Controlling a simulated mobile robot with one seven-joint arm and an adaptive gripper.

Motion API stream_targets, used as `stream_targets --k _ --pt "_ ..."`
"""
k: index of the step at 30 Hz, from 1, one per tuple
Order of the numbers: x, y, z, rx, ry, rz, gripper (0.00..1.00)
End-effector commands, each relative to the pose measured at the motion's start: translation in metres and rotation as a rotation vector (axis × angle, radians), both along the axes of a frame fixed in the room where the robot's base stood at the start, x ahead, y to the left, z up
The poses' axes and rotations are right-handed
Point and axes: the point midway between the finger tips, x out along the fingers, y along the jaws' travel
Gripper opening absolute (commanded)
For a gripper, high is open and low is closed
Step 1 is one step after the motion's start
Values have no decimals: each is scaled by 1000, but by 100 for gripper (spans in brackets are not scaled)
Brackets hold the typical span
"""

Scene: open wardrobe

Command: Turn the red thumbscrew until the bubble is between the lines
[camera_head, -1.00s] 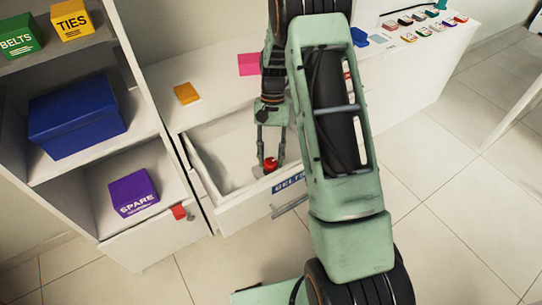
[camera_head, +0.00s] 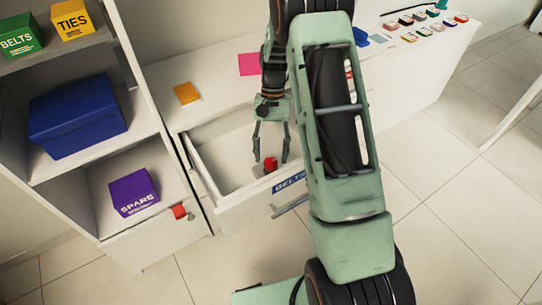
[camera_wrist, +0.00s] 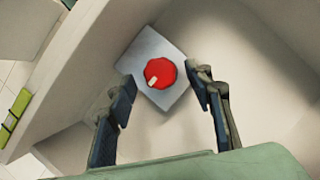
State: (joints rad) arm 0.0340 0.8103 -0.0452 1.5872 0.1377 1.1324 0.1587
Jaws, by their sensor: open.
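The red thumbscrew (camera_head: 270,163) stands inside the open drawer, near its front wall. In the wrist view it is a round red knob (camera_wrist: 158,70) with a white mark pointing lower left, on a square grey plate (camera_wrist: 150,45). My gripper (camera_head: 271,158) is open, with its fingers spread to either side of the thumbscrew and apart from it. The wrist view shows the open fingers (camera_wrist: 161,80) with the knob beyond their gap. A lime-green bar with a dark band (camera_wrist: 14,112) lies at the left of the wrist view; it may be the level vial. I cannot make out a bubble or lines.
A shelf unit (camera_head: 125,75) stands to the left, with a blue box (camera_head: 78,115) and a purple box (camera_head: 134,192). An orange block (camera_head: 187,94) lies on the counter behind the drawer.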

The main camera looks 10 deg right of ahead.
Motion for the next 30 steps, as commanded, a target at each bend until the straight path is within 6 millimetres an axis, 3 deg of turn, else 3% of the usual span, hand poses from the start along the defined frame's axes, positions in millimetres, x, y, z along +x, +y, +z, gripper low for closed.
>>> stream_targets --k 9,15,30 --pt "26 -9 62 -1 -6 0 47" --pt "36 -12 89 -1 -4 0 47" --pt "39 -13 99 -1 -2 0 47"
